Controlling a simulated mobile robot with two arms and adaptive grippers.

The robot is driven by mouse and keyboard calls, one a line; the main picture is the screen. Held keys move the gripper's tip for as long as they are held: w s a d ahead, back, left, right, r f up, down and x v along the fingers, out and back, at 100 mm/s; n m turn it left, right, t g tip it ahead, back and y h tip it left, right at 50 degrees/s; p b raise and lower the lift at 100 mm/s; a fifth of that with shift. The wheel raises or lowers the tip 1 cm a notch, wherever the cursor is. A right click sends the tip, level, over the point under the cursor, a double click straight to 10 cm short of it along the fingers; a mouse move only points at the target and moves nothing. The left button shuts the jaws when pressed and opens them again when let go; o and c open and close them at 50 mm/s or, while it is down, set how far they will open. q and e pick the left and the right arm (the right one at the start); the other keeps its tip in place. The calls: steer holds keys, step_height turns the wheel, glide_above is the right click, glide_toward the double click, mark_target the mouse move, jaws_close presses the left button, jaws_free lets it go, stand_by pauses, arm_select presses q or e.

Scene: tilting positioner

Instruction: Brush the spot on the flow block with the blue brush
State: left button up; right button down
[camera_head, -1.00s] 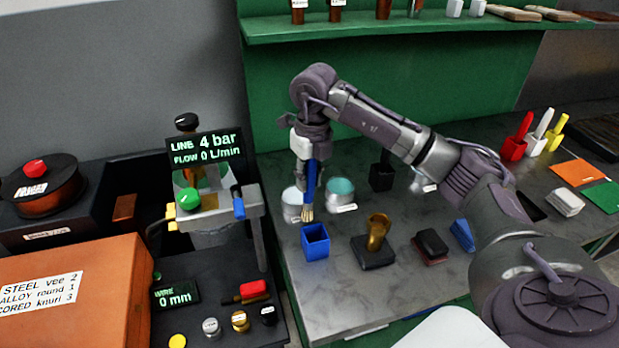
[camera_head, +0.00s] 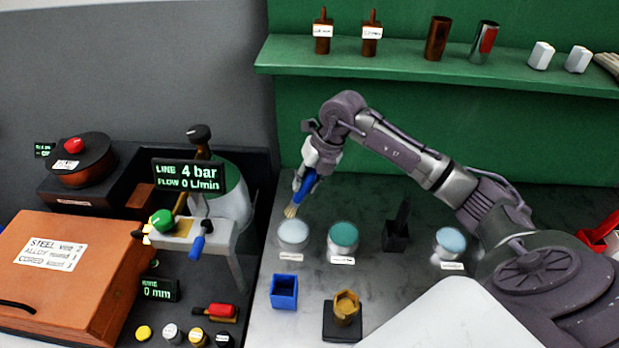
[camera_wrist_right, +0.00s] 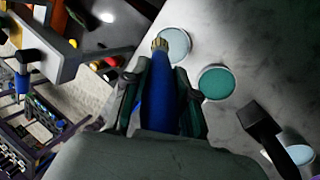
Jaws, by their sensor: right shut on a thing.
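My right gripper (camera_head: 315,160) is shut on the blue brush (camera_head: 305,187). The brush is tilted, and its pale bristles point down and left, just above and behind the pale-blue-topped jar (camera_head: 293,235). In the right wrist view the blue handle (camera_wrist_right: 159,95) lies between the fingers, with the bristle tip over the pale jar's rim in the picture. The fixture with the green knob (camera_head: 162,221), blue handle and "FLOW 0 L/min" display (camera_head: 189,175) stands to the left, apart from the brush. I cannot make out a spot on it. My left gripper is not in view.
A teal-topped jar (camera_head: 342,240) and an empty-looking blue holder (camera_head: 284,291) stand near the brush. An orange case (camera_head: 70,270) lies left.

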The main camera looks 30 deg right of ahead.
steer(key=shift+a+f+b, duration=0.15)
steer(key=shift+f+b, duration=0.25)
steer(key=shift+f, duration=0.25)
steer(key=f+b, duration=0.2)
steer(key=f, duration=0.1)
steer(key=shift+d+f, duration=0.2)
steer(key=shift+f, duration=0.1)
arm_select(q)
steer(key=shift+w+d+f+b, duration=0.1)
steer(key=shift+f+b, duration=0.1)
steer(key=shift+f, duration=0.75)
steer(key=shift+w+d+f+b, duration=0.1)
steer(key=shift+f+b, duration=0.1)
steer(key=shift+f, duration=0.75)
arm_select(e)
steer(key=shift+f, duration=0.5)
arm_select(q)
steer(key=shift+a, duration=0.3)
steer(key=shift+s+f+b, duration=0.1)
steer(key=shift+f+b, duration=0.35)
steer(key=shift+b, duration=0.05)
arm_select(e)
steer(key=shift+s+f, duration=0.1)
steer(key=shift+f, duration=0.45)
